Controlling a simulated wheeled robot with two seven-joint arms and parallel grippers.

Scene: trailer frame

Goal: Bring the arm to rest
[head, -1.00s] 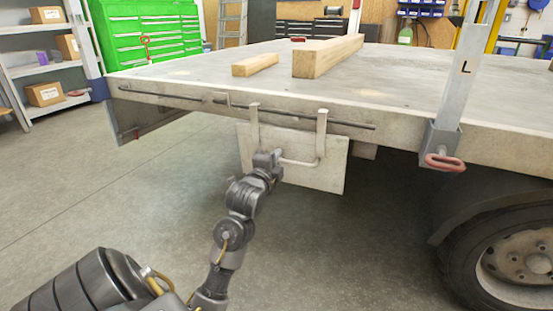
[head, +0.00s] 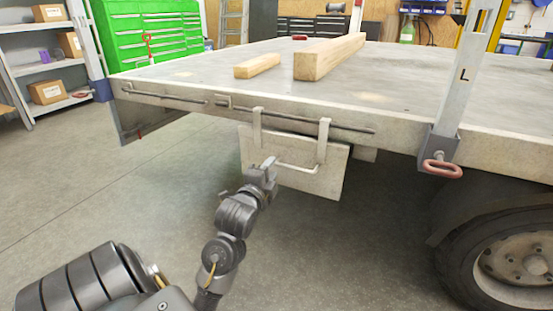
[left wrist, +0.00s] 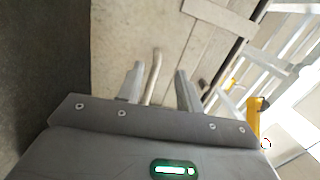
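My left gripper (head: 266,165) is in front of the hanging panel under the trailer's front edge, near the left end of the panel's bent handle. In the left wrist view its two fingers (left wrist: 157,85) stand apart. The handle (left wrist: 152,78) shows between and beyond them; I cannot tell if anything touches. The light grey panel (head: 318,180) hangs from two straps below the trailer bed, and its handle (head: 298,168) is a thin pale rod. My right gripper is not in view.
The flat trailer bed (head: 215,85) carries two wooden beams (head: 328,58). A metal post (head: 468,85) with a red-handled latch (head: 441,169) stands at the right, above a wheel (head: 520,260). Shelves (head: 45,70) and a green cabinet (head: 150,35) stand behind. The floor at left is clear.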

